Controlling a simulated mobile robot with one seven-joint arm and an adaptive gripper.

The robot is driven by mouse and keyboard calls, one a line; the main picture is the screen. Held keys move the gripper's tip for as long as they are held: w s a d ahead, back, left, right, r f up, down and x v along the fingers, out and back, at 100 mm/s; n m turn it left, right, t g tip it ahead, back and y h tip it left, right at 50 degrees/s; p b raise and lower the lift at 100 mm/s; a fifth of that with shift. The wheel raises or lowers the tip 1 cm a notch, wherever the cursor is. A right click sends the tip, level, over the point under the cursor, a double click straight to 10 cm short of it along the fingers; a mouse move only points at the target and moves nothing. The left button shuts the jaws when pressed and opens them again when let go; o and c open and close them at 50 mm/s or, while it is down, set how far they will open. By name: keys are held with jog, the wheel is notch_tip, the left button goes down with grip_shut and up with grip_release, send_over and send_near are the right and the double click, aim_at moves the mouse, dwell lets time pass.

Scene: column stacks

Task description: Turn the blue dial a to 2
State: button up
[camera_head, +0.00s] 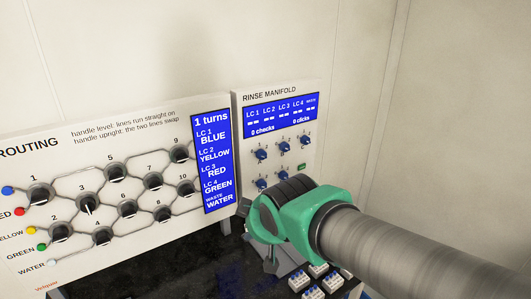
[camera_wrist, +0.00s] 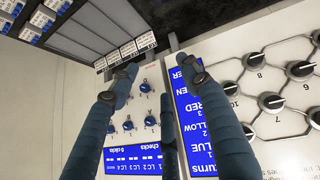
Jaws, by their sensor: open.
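The blue dials sit in two rows on the white rinse manifold panel. In the head view the upper row has a left dial (camera_head: 261,154), a middle dial (camera_head: 283,146) and a right dial (camera_head: 304,140); the lower row is partly hidden by my gripper (camera_head: 262,228). The wrist view shows the panel upside down, with several blue dials (camera_wrist: 127,125) between and behind the fingers. Contact with a dial cannot be seen.
The manifold's blue screen (camera_head: 281,114) reads 0 checks and 0 clicks. The routing panel (camera_head: 100,150) with black knobs stands left, its blue screen (camera_head: 211,160) beside the manifold. Small white-and-blue blocks (camera_head: 318,270) lie below on the dark surface. A bare wall is at right.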

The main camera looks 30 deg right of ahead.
jog(key=w+d+r+n+t+h+p, duration=0.25)
jog(key=w+d+n+p, duration=0.25)
jog(key=w+d, duration=0.6)
jog(key=n+t+y+p, duration=0.5)
jog(key=n+t+p, duration=0.3)
jog(key=n+p, duration=0.25)
send_near(265, 157)
jog(key=s, duration=0.4)
jog(key=shift+s+a+r+g, duration=0.15)
jog(key=shift+g, duration=0.1)
jog(key=shift+w+p, duration=0.6)
jog(key=shift+w, duration=6.35)
jog(key=c, duration=1.1)
